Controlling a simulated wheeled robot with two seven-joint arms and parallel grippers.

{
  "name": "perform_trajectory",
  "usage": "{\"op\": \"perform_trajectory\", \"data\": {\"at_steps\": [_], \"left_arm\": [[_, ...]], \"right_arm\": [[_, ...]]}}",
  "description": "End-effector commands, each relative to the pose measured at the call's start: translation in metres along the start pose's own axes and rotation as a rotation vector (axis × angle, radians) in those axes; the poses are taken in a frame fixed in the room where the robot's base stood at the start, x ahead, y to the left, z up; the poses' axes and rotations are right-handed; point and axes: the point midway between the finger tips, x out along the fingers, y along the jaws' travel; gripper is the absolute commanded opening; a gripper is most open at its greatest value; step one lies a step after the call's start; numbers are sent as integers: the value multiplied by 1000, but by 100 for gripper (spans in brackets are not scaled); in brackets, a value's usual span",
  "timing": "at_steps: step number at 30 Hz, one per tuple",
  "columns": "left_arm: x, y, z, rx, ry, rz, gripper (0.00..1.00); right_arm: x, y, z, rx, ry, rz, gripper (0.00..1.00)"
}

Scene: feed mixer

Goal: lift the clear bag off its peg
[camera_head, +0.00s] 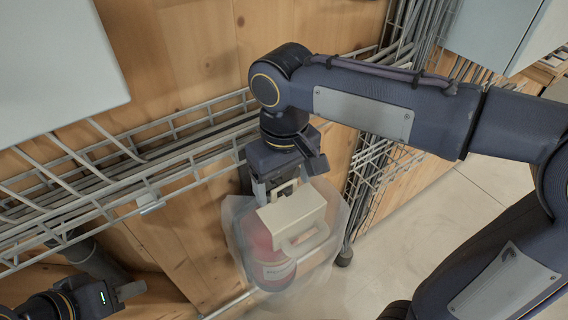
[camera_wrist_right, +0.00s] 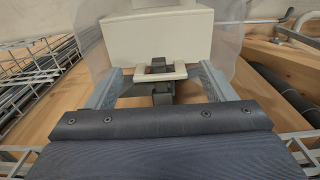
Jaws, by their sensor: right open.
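The clear bag (camera_head: 238,222) hangs in front of the wire rack, with a red item (camera_head: 262,258) and a cream block with a handle loop (camera_head: 292,212) showing in or at it. The bag's clear film (camera_wrist_right: 231,40) and the cream block (camera_wrist_right: 158,38) also show in the right wrist view. My right gripper (camera_head: 277,190) is at the top of the bag. Its fingers (camera_wrist_right: 158,88) are apart, one on each side of a small cream tab and a dark grey piece (camera_wrist_right: 162,94), which may be the peg. My left gripper (camera_head: 125,291) is low at the left, away from the bag; its jaw opening is unclear.
A grey wire rack (camera_head: 150,170) runs along the wooden wall (camera_head: 180,60) behind the bag. Pale tiled floor (camera_head: 440,215) is open at the lower right.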

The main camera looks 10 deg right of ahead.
Motion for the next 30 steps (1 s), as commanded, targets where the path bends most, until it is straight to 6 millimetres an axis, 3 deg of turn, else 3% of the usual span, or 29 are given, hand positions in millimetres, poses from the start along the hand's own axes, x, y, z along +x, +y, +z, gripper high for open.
{"op": "perform_trajectory", "data": {"at_steps": [12,23,30], "left_arm": [[0,0,0,0,0,0,36],[0,0,0,0,0,0,36],[-2,1,-1,0,0,0,36]], "right_arm": [[10,0,0,0,0,-1,76],[10,0,0,0,0,-1,29],[7,0,0,0,1,-1,27]]}}
